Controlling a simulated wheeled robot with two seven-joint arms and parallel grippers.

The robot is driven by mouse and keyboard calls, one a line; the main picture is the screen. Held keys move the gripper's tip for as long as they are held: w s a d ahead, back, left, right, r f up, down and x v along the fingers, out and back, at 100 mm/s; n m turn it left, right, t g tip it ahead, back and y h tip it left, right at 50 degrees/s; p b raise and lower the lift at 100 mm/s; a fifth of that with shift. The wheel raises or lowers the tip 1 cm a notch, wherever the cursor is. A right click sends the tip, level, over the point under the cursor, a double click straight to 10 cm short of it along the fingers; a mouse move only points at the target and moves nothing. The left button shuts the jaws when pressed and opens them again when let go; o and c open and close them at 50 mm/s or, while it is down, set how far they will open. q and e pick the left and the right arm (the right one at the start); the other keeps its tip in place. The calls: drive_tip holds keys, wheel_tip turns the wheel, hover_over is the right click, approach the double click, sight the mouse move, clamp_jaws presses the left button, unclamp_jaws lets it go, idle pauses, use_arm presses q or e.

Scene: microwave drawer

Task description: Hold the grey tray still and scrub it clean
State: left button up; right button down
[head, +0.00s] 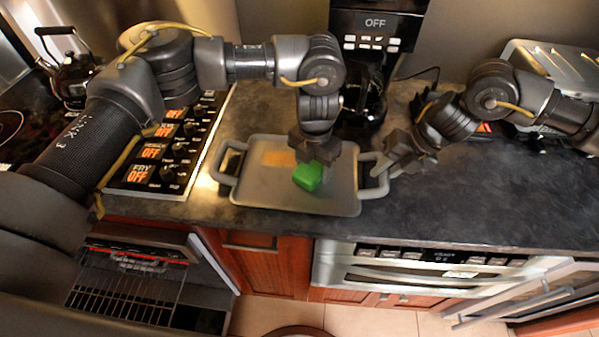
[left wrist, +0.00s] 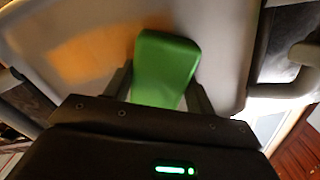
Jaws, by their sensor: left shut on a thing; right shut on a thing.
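The grey tray (head: 260,190) lies on the dark countertop, with a looped handle at its left and right ends. An orange-brown stain (head: 279,158) shows on its surface near the far edge; the stain also shows in the left wrist view (left wrist: 95,52). My left gripper (head: 314,160) is over the middle of the tray, shut on a green sponge (head: 308,177). The sponge (left wrist: 166,68) sits at or just above the tray, to the right of the stain in the head view. My right gripper (head: 384,168) is shut on the tray's right handle (head: 372,186).
A coffee maker (head: 372,40) stands behind the tray. A control panel with knobs (head: 165,150) is to the left, and a kettle (head: 68,65) is at the far left. A silver appliance (head: 560,65) stands at the back right. The counter's right front is clear.

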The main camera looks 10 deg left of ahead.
sight(298, 166)
use_arm(q)
drive_tip(key=shift+a+f, duration=0.2)
drive_tip(key=shift+a, duration=1.65)
drive_tip(key=shift+a+r, duration=0.25)
drive_tip(key=shift+a, duration=0.95)
drive_tip(key=shift+a, duration=0.1)
drive_tip(key=shift+a+f, duration=0.15)
drive_tip(key=shift+a, duration=0.95)
